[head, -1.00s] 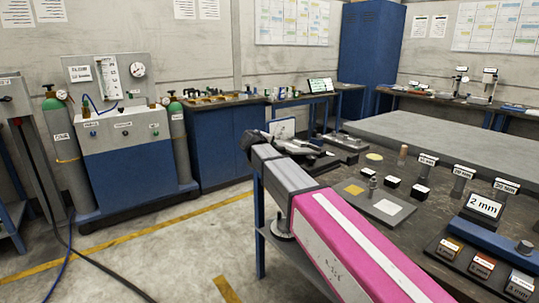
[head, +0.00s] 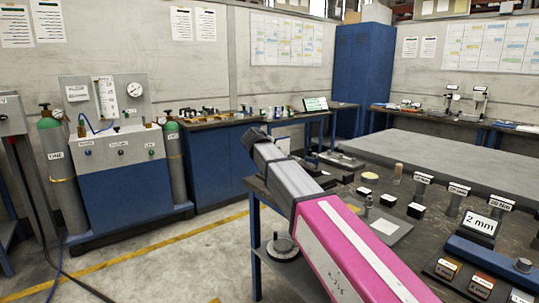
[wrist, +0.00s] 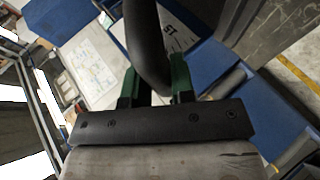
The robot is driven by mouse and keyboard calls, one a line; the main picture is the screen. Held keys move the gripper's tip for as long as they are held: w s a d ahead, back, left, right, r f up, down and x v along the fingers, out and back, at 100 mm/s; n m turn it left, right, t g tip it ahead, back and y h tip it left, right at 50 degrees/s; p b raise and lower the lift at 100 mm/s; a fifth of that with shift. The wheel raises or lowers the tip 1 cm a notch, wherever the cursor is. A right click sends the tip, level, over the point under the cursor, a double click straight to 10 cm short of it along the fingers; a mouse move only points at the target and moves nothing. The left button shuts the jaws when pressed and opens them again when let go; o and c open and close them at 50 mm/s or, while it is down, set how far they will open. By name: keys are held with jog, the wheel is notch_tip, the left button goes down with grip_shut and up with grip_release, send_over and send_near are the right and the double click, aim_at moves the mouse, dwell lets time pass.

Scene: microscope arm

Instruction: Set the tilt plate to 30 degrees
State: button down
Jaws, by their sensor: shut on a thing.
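My gripper (wrist: 155,78) shows in the wrist view with its two green fingers on either side of a dark rounded bar (wrist: 147,35). The gripper is shut on this bar, whose upper end leaves the picture at the top. A white label with the letters ST (wrist: 170,40) lies beyond it. In the head view my arm reaches up and left, and its dark end is seen from behind, so the fingers and the bar are hidden there. I cannot identify the tilt plate or read its angle in either view.
A dark workbench (head: 345,192) runs to the right of my arm, with several small labelled blocks and a 2 mm sign (head: 481,227). A gas panel (head: 118,151) stands left.

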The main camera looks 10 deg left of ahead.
jog(key=c, duration=1)
grip_release()
jog(key=shift+w+d, duration=0.1)
jog(key=shift+o, duration=0.2)
jog(key=v, duration=1.1)
jog(key=shift+f, duration=0.1)
